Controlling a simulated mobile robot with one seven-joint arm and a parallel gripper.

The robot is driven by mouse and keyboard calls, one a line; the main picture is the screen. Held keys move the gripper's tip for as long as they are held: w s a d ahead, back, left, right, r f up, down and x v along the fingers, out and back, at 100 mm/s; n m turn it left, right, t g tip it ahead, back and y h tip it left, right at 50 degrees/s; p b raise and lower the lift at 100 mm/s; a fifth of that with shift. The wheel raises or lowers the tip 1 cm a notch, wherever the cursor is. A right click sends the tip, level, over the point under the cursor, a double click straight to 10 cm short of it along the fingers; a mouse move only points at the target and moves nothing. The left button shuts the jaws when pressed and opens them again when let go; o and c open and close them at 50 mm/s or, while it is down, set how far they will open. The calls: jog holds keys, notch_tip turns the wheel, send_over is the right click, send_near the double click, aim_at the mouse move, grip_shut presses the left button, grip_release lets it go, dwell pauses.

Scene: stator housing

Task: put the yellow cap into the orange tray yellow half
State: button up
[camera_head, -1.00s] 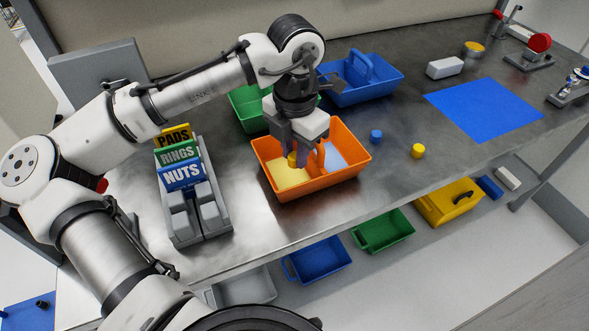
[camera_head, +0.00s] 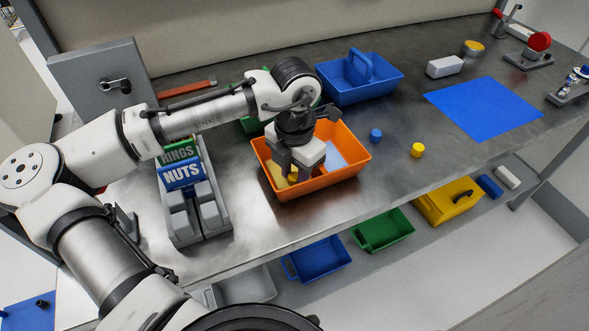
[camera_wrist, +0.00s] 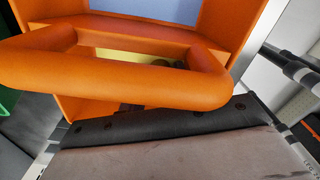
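The orange tray (camera_head: 318,185) stands near the table's front edge, with a yellow half (camera_head: 275,172) on the left and a pale blue half (camera_head: 334,156) on the right. My gripper (camera_head: 297,172) is low inside the tray, over the yellow half. A small yellow cap (camera_head: 293,177) shows at its fingertips; whether the fingers grip it is hidden. In the wrist view the orange tray's handle (camera_wrist: 110,78) crosses the picture and covers most of the yellow half (camera_wrist: 125,57). Another yellow cap (camera_head: 418,150) stands on the table to the right.
A blue cap (camera_head: 376,135) stands right of the orange tray. A blue tray (camera_head: 385,85) and a partly hidden green tray (camera_head: 250,123) are behind. A grey rack with NUTS and RINGS labels (camera_head: 183,174) stands left. A flat blue mat (camera_head: 484,110) lies right.

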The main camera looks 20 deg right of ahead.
aim_at(295, 176)
jog(key=shift+r, duration=0.1)
notch_tip(295, 176, up, 12)
jog(key=shift+r+b, duration=0.15)
jog(key=shift+b, duration=0.15)
dwell(0.3)
dwell(0.7)
